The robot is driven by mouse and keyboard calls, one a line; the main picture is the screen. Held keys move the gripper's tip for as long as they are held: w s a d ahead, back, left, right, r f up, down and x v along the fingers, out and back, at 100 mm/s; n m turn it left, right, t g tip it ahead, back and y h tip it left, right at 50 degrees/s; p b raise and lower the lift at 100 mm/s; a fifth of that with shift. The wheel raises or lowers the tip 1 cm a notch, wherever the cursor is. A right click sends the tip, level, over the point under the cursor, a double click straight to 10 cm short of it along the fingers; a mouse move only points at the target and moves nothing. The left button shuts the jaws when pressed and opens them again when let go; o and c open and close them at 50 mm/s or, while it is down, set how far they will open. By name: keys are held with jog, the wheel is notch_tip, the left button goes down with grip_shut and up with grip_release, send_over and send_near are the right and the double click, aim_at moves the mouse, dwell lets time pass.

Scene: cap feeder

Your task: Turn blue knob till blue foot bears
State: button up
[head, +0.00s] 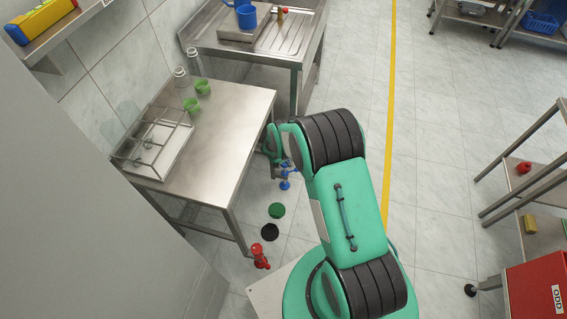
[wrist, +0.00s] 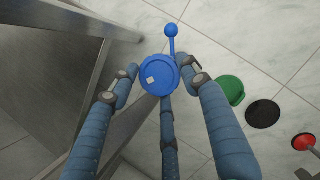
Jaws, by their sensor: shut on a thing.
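The blue knob (wrist: 158,76) is a round blue disc with a small white mark, seen from above in the wrist view. A blue rod with a ball end (wrist: 171,31) sticks out beside it. My gripper (wrist: 161,70) is shut on the knob, with fingers at its left and right sides and one below it. In the head view, blue parts (head: 285,186) show low under my gripper, beside the steel table's right side; my arm hides part of them. I cannot tell whether the blue foot touches the floor.
The steel table (head: 222,130) stands close left of my gripper, carrying a wire rack (head: 150,150) and green cups (head: 191,104). A green disc (head: 277,210), a black disc (head: 270,232) and a red piece (head: 260,256) are near the table's front leg.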

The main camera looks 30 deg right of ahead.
jog(key=o, duration=1)
jog(key=shift+s, duration=0.2)
jog(key=shift+o, duration=0.5)
jog(key=shift+w, duration=0.1)
jog(key=shift+n, duration=0.3)
jog(key=shift+d+n+t+y, duration=0.1)
jog(key=shift+n+t+y, duration=0.25)
jog(key=shift+n, duration=0.7)
jog(key=shift+d+n+t+y, duration=0.1)
jog(key=shift+n+t+y, duration=0.25)
jog(key=shift+n, duration=0.7)
jog(key=shift+s+d+n+t+y, duration=0.15)
jog(key=shift+n+y, duration=0.15)
jog(key=shift+n, duration=0.65)
jog(key=shift+n+t+y, duration=0.1)
jog(key=shift+n+y, duration=0.2)
jog(key=shift+n, duration=0.6)
jog(key=shift+s+d+n+t+y, duration=0.15)
jog(key=shift+n+y, duration=0.15)
jog(key=shift+n, duration=0.65)
jog(key=shift+a, duration=0.1)
jog(key=shift+n+y, duration=0.3)
jog(key=shift+n, duration=0.4)
